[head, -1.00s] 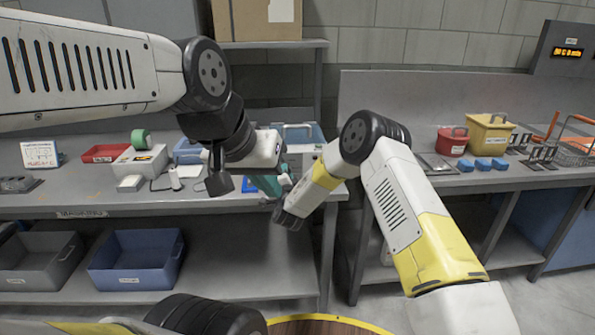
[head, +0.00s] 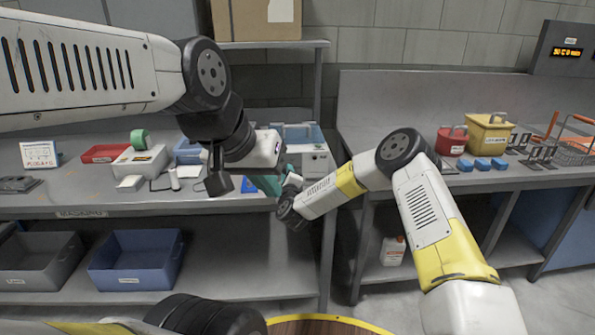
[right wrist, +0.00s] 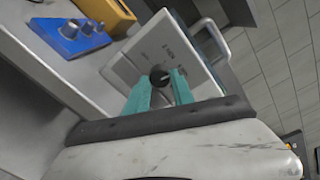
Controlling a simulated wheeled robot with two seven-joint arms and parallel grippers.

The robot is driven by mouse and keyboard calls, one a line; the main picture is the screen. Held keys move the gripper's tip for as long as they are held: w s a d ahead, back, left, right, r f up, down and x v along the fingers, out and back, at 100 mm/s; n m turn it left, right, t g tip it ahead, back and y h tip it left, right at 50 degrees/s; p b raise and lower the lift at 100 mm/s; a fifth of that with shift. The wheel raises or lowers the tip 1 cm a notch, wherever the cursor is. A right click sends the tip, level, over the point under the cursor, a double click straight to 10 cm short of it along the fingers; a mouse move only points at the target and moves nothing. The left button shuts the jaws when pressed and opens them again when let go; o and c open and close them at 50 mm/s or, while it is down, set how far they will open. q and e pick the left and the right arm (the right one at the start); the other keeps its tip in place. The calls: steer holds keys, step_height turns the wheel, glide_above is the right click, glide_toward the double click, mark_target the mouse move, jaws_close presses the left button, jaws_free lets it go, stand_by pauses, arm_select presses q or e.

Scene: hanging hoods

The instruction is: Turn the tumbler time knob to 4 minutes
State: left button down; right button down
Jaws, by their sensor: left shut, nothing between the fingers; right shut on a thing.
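The tumbler is a pale box (head: 318,158) with a handle on the left bench, partly hidden behind my arms in the head view. In the right wrist view its light panel (right wrist: 180,48) carries small lettering and a dark round time knob (right wrist: 158,76). My right gripper (right wrist: 157,82) has its teal fingers shut on the knob, one on each side. It also shows small in the head view (head: 292,180). The knob's setting cannot be read. My left gripper (head: 266,186) is shut and empty, left of the right one and partly hidden by arm links.
A blue block with knobs (right wrist: 80,36) and a yellow object (right wrist: 107,12) stand near the tumbler. Left on the bench are a red bin (head: 104,153) and a white box (head: 140,160). A red pot (head: 452,141) and yellow container (head: 488,133) stand on the right bench.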

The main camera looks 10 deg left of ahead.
steer(key=shift+f+m, duration=0.1)
steer(key=shift+m, duration=1.1)
steer(key=c, duration=1.1)
jaws_free()
steer(key=v, duration=0.8)
steer(key=shift+w, duration=0.1)
